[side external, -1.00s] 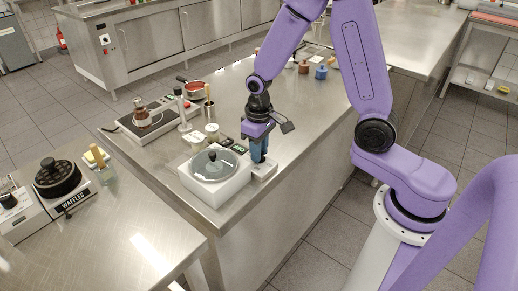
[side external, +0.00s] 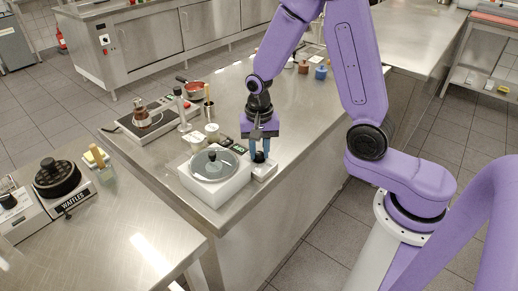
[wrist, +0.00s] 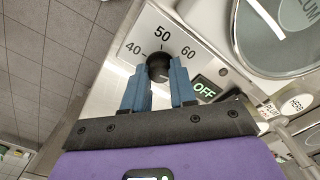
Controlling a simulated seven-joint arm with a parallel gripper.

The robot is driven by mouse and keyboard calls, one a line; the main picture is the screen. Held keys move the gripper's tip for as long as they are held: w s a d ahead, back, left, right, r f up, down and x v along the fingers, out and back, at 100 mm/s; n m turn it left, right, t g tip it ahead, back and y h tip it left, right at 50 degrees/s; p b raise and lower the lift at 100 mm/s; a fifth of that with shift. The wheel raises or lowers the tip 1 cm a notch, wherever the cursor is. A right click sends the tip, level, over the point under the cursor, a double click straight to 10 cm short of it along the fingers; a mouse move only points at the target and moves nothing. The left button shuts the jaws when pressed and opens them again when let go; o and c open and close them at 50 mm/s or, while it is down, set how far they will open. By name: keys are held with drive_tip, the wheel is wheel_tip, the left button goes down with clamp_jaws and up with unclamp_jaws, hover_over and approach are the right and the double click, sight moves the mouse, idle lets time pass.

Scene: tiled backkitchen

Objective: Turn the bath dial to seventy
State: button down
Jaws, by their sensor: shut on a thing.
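The bath dial (wrist: 158,66) is a small black knob on a pale panel printed 40, 50 and 60. I cannot make out clearly where its pointer stands, and 70 is not visible. My gripper (wrist: 158,82) has its two blue fingers closed on either side of the knob. In the side view my gripper (side external: 260,158) points straight down at the control block beside the white bath (side external: 228,194), with the dark dial (side external: 259,157) between the fingertips. The bath has a round clear lid (side external: 213,165) with a black knob.
A small display (wrist: 205,89) next to the dial reads OFF. Small lidded jars (side external: 212,131) stand behind the bath. A hot plate (side external: 147,123) and a red pan (side external: 194,88) are farther back. The counter's front edge is close to the control block.

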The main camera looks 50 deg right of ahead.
sight(259, 153)
drive_tip(key=shift+m, duration=1.1)
drive_tip(key=c, duration=0.9)
unclamp_jaws()
drive_tip(key=shift+r, duration=0.15)
wheel_tip(259, 153, up, 17)
drive_tip(key=shift+r, duration=0.15)
